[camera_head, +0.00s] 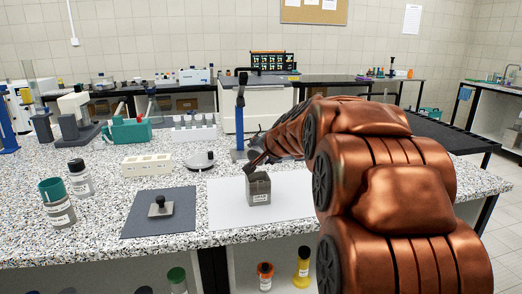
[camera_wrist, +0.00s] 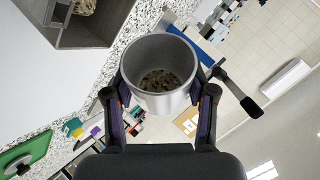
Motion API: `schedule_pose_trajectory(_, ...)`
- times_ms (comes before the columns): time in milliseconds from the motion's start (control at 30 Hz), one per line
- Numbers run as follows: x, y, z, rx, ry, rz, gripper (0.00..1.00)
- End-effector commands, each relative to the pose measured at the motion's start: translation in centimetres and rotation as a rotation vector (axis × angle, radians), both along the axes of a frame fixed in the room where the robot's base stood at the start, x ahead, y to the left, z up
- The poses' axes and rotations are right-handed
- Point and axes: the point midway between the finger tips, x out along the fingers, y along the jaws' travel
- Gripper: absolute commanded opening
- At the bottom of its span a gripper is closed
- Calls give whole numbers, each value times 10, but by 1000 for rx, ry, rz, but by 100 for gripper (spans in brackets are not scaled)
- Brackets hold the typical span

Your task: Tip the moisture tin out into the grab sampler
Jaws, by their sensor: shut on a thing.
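My gripper (camera_wrist: 163,100) is shut on the moisture tin (camera_wrist: 165,103), a round grey metal cup with its mouth open toward the wrist camera. Dark brown grains lie in its bottom. The grab sampler (camera_head: 259,190) is a small grey-brown open-topped box with a white label, standing on a white sheet. It also shows in the wrist view at the top left (camera_wrist: 88,38), with a pale grainy patch inside, apart from the tin. In the head view my gripper (camera_head: 256,160) is small, just above and behind the sampler; the tin is hard to make out there.
The white sheet (camera_head: 225,222) is otherwise bare. To its left a dark mat (camera_head: 135,220) carries a small knobbed weight (camera_head: 160,207). A round dish-like device (camera_head: 200,161) and a cream block (camera_head: 147,164) stand behind. A blue stand (camera_head: 239,120) rises behind my gripper.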

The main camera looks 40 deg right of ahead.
Motion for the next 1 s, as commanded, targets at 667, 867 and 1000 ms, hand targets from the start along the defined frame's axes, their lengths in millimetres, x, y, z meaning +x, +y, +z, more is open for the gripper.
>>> schedule_pose_trajectory(667, 0, -1, 16, 255, 115, -1, 33)
schedule_pose_trajectory(867, 0, -1, 17, 336, 152, -1, 33)
schedule_pose_trajectory(1000, 0, -1, 19, 393, 178, -1, 33)
